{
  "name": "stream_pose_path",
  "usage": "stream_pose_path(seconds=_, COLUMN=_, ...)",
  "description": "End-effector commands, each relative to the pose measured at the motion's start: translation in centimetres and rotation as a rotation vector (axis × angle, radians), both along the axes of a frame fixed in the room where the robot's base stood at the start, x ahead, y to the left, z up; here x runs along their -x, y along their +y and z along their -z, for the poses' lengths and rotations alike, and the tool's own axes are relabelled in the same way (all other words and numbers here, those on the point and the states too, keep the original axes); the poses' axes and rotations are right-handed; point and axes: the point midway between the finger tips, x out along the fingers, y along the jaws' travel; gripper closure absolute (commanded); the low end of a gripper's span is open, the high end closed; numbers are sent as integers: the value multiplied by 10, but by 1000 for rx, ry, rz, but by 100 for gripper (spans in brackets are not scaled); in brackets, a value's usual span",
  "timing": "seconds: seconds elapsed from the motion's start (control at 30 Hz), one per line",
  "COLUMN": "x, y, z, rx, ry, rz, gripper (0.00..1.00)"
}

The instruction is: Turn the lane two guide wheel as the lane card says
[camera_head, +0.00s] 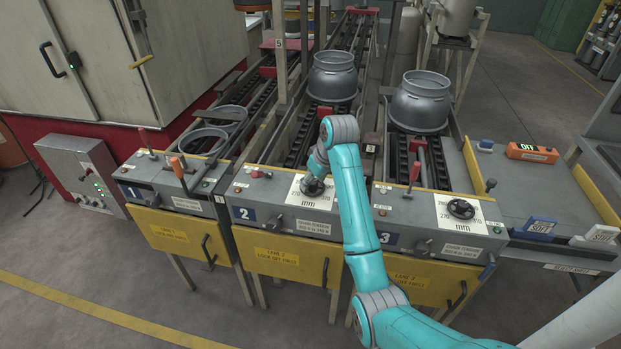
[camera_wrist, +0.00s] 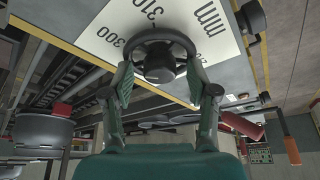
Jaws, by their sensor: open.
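The lane two guide wheel (camera_head: 312,187) is a small dark handwheel on a white mm scale plate (camera_head: 296,190) on the lane 2 panel. My gripper (camera_head: 318,167) is right over it, and the arm hides part of the plate. The open fingers of my gripper (camera_wrist: 160,80) lie one on each side of the wheel's near part. I cannot tell whether they touch the rim. A small chain tension card (camera_head: 313,226) on the panel front is too small to read surely.
The lane 3 guide wheel (camera_head: 461,208) and its red-handled lever (camera_head: 413,175) stand to the right; lane 1 levers (camera_head: 178,168) stand left. Grey cylinders (camera_head: 334,77) (camera_head: 420,103) sit on the lane 2 and 3 conveyors. Yellow lock-off panels (camera_head: 285,256) hang below.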

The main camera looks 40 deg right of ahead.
Motion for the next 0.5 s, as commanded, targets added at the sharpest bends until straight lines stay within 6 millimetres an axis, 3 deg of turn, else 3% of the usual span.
stream_pose_path(seconds=0.13, x=0, y=0, z=0, rx=0, ry=0, rz=0, gripper=41)
stream_pose_path(seconds=0.37, x=0, y=0, z=0, rx=0, ry=0, rz=0, gripper=96)
stream_pose_path(seconds=0.5, x=0, y=0, z=0, rx=0, ry=0, rz=5, gripper=100)
